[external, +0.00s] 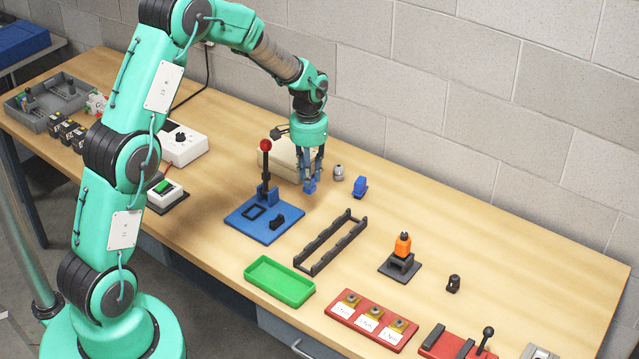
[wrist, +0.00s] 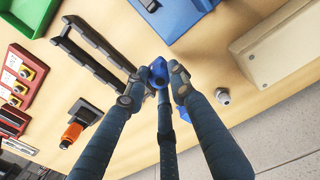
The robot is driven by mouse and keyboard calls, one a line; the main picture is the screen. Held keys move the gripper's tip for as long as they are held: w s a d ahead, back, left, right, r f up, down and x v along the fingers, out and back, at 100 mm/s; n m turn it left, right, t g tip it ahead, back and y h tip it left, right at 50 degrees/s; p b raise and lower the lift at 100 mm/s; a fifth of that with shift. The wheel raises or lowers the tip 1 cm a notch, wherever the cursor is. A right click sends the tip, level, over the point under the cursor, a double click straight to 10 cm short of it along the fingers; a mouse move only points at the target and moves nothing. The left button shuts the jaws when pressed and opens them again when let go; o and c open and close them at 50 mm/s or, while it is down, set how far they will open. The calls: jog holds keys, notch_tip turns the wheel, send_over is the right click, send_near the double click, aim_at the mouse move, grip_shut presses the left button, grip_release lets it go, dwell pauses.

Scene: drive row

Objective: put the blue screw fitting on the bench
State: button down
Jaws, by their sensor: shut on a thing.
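My gripper (external: 312,180) is shut on the blue screw fitting (external: 310,187), low over the bench (external: 420,218) between the blue lever stand and a grey fitting. In the wrist view the blue screw fitting (wrist: 158,72) shows at the tips of my gripper (wrist: 158,82), partly covered by the fingers. I cannot tell whether it touches the bench top. The bench is light wood and also shows in the wrist view (wrist: 120,25).
A grey fitting (external: 338,172) and another blue part (external: 360,187) stand close to the right. The blue lever stand (external: 264,218) is left, a beige box (external: 280,158) behind, and a black rack (external: 331,243) in front. Bare bench lies right of the rack.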

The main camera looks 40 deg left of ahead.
jog(key=s+d+n+p, duration=0.5)
jog(key=s+n, duration=0.4)
jog(key=s, duration=0.7)
jog(key=s+d+n+p, duration=0.3)
jog(key=s+n+p, duration=0.55)
jog(key=s, duration=0.85)
jog(key=shift+n, duration=0.25)
jog(key=f, duration=0.3)
jog(key=f+b, duration=0.1)
jog(key=f, duration=0.1)
jog(key=shift+w+d+f, duration=0.1)
jog(key=shift+w+d, duration=0.05)
jog(key=shift+w, duration=0.2)
jog(key=shift+w, duration=0.1)
jog(key=w+d, duration=0.1)
jog(key=w, duration=0.4)
jog(key=w+d+f+p, duration=0.1)
jog(key=w, duration=0.4)
jog(key=w+d, duration=0.1)
jog(key=w, duration=0.4)
jog(key=shift+w+d+f, duration=0.1)
jog(key=shift+w+f, duration=0.1)
jog(key=shift+w, duration=0.1)
jog(key=shift+f, duration=0.1)
jog(key=shift+f+p, duration=0.35)
jog(key=shift+f, duration=1.35)
